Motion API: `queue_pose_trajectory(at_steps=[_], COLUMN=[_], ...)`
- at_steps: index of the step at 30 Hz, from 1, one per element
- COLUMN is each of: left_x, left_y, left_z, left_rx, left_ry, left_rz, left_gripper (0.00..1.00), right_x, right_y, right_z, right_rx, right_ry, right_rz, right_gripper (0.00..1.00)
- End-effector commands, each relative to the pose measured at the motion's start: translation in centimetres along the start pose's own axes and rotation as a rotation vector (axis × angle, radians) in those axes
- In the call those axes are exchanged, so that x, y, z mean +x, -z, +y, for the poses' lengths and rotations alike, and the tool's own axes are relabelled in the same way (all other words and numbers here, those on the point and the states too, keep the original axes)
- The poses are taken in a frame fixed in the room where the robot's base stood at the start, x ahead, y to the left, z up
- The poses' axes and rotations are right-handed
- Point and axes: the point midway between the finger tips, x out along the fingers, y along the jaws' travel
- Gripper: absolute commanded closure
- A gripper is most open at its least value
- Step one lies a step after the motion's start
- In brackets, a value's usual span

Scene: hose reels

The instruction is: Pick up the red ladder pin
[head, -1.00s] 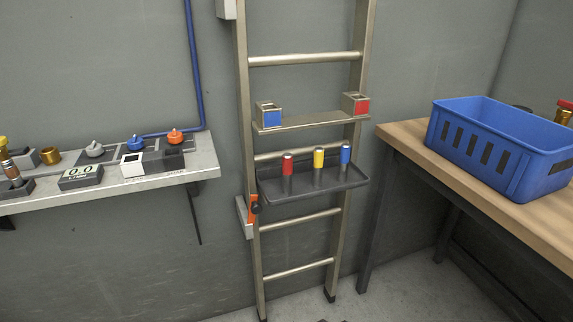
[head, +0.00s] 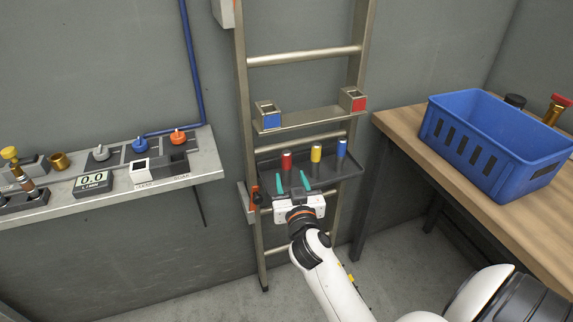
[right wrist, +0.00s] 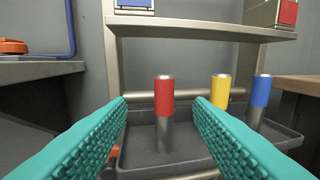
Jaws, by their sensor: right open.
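The red ladder pin (head: 286,160) stands upright at the left in a dark tray (head: 348,167) on the ladder. It has a red top and a grey metal lower part. In the right wrist view the red pin (right wrist: 164,97) stands ahead between my fingers, beyond their tips. My right gripper (head: 292,180) is open and empty at the tray's front, with teal fingers pointing at the red pin; its fingers fill the lower right wrist view (right wrist: 160,103). My left gripper is not in view.
A yellow pin (head: 316,153) and a blue pin (head: 341,148) stand right of the red one. A shelf above holds a blue-marked holder (head: 271,119) and a red-marked holder (head: 358,104). A blue crate (head: 500,140) sits on the right bench; a grey shelf (head: 205,172) is at left.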

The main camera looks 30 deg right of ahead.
Motion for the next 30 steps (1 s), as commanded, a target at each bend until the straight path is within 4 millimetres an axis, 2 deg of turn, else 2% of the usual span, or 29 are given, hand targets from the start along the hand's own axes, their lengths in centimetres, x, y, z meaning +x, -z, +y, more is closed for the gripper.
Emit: queue_pose_trajectory(at_steps=[1, 4, 11, 21, 30], left_x=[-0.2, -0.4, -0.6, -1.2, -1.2], left_y=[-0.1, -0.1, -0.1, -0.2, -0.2], left_z=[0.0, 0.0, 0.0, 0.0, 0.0], left_rx=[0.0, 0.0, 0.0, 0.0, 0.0], left_ry=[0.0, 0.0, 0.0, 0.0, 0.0], left_rz=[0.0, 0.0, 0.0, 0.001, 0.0], left_gripper=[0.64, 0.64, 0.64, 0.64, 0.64], right_x=[1.1, 2.8, 4.5, 9.0, 9.4], right_y=[-0.2, -0.1, 0.0, 0.1, 0.2], right_z=[0.0, 0.0, -0.1, -0.6, -0.6], right_rx=[-0.004, -0.003, -0.002, -0.002, -0.001], right_ry=[-0.001, 0.0, 0.0, -0.001, 0.0], right_rz=[-0.002, -0.001, 0.001, 0.001, 0.002], right_gripper=[0.53, 0.53, 0.53, 0.53, 0.53])
